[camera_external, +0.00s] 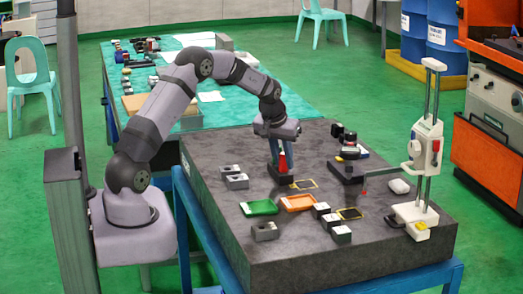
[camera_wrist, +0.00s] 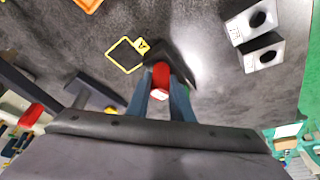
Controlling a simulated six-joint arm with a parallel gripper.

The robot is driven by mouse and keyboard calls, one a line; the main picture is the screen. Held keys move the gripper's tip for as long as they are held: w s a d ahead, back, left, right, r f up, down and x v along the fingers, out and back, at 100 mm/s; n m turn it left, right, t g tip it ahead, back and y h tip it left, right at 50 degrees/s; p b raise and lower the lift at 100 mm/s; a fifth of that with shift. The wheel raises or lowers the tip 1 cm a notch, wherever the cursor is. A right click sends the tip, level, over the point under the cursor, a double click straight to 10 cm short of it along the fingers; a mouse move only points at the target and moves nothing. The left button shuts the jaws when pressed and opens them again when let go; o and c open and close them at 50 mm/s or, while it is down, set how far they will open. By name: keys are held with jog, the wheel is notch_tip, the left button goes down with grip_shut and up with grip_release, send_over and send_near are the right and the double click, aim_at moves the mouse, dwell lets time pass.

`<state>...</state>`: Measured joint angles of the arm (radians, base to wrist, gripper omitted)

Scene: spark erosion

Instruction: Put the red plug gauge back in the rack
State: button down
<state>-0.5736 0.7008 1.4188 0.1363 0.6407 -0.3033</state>
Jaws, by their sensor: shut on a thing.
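The red plug gauge (camera_external: 282,161) is upright between the blue fingers of my gripper (camera_external: 281,155). In the wrist view its red body (camera_wrist: 160,78) is clasped between the two fingertips (camera_wrist: 161,90). A dark block (camera_external: 281,176), which looks like the rack, sits on the stone table directly below. Part of this dark block (camera_wrist: 182,64) shows behind the gauge in the wrist view. The gauge's lower end is hidden, so I cannot tell whether it is in the block or above it.
A yellow-outlined square (camera_external: 304,184) lies beside the dark block. Grey bored blocks (camera_external: 236,181) stand left; green (camera_external: 259,208) and orange (camera_external: 298,203) trays lie nearer the front. A dark stand (camera_external: 346,172) and a tall height gauge (camera_external: 425,160) stand right.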

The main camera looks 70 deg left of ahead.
jog(key=c, duration=1.5)
grip_release()
jog(key=shift+b+v, duration=1.35)
jog(key=shift+v, duration=2.35)
